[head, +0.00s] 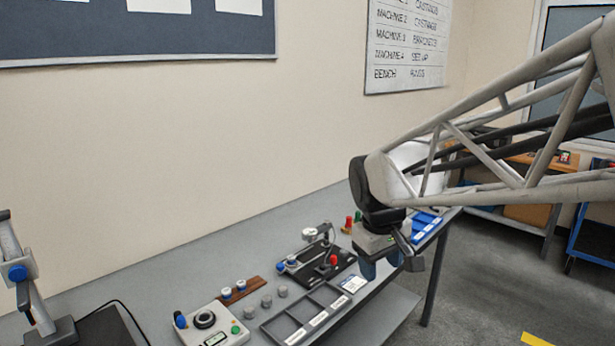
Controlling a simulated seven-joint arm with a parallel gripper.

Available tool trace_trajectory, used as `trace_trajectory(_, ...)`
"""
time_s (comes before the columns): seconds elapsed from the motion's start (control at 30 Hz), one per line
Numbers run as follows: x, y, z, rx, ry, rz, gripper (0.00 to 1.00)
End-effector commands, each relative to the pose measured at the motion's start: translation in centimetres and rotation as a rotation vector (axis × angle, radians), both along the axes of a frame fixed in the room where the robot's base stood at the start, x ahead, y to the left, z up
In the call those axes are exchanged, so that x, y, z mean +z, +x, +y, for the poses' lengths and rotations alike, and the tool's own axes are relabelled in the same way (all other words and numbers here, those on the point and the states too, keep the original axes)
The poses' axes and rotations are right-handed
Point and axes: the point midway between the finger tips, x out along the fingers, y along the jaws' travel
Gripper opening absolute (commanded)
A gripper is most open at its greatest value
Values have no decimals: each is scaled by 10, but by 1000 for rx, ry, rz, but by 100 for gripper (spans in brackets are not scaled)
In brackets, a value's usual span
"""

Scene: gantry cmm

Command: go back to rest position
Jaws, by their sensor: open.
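My gripper (382,267) hangs from the end of my pale lattice arm, at the right of the head view.
A black fixture with a red knob (333,261) stands left of my gripper. A sectioned dark tray (289,326), several grey cylinders (267,301) and a control box (208,324) are nearer. A blue tray (424,222) is behind. Open floor (470,290) lies right.

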Motion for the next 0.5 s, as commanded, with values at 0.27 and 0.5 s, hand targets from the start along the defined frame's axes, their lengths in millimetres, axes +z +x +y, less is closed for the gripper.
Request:
trace_trajectory(0.27,-3,-65,-21,-153,52,-47,55)
trace_trajectory(0.5,-13,-117,-34,-286,98,-88,55)
